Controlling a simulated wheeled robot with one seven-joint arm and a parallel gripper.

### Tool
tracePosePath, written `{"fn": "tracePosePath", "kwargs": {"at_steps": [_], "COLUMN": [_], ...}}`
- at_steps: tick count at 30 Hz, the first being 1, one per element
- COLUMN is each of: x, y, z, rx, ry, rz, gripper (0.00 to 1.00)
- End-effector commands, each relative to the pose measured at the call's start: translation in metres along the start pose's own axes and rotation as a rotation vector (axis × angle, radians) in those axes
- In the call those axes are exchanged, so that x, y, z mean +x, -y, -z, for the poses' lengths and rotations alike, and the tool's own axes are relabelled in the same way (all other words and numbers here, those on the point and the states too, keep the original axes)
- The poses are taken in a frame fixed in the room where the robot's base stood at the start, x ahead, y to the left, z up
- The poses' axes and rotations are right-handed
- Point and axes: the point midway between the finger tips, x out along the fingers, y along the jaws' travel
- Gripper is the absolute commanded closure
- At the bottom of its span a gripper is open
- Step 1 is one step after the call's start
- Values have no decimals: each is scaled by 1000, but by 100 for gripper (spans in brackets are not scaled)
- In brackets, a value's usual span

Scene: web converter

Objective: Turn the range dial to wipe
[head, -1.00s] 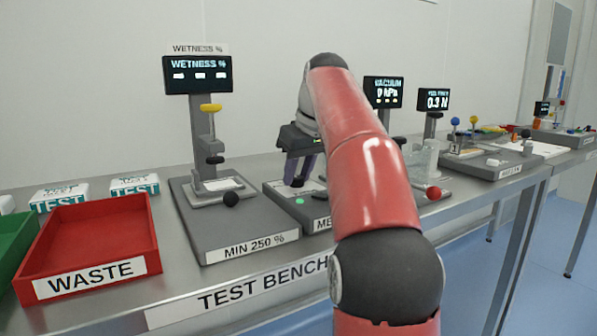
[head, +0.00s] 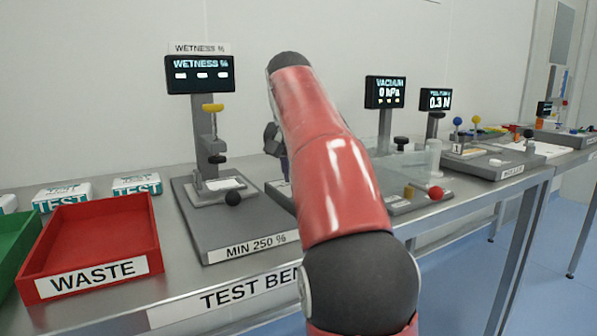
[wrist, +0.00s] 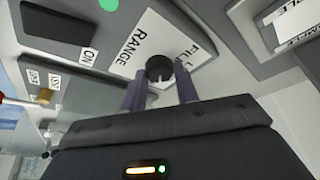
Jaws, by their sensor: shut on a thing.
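The range dial (wrist: 160,66) is a small dark round knob on a white label plate (wrist: 143,38) in the wrist view. A light mark shows on the dial's near side. My gripper (wrist: 160,73) has its two purple fingers on either side of the dial, shut on it. No wipe mark can be read. In the head view my red arm hides the dial and most of the gripper.
The wetness stand (head: 228,222) with a black ball is left of my arm. A fixture with a red ball (head: 436,193) stands to the right. A red WASTE tray (head: 148,222) is at left.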

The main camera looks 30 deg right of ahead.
Motion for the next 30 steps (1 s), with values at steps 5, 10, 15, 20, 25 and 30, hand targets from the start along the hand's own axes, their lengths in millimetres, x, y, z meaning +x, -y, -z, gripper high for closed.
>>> {"fn": "tracePosePath", "kwargs": {"at_steps": [5,10,15,20,25,30], "x": [0,0,-1,-1,-1,0], "y": [1,1,2,2,2,2], "z": [0,0,0,0,0,0], "rx": [88,140,164,170,170,169], "ry": [-1,1,0,0,0,0], "rz": [-37,-58,-67,-69,-69,-69], "gripper": [92,92,92,92,92,58]}}
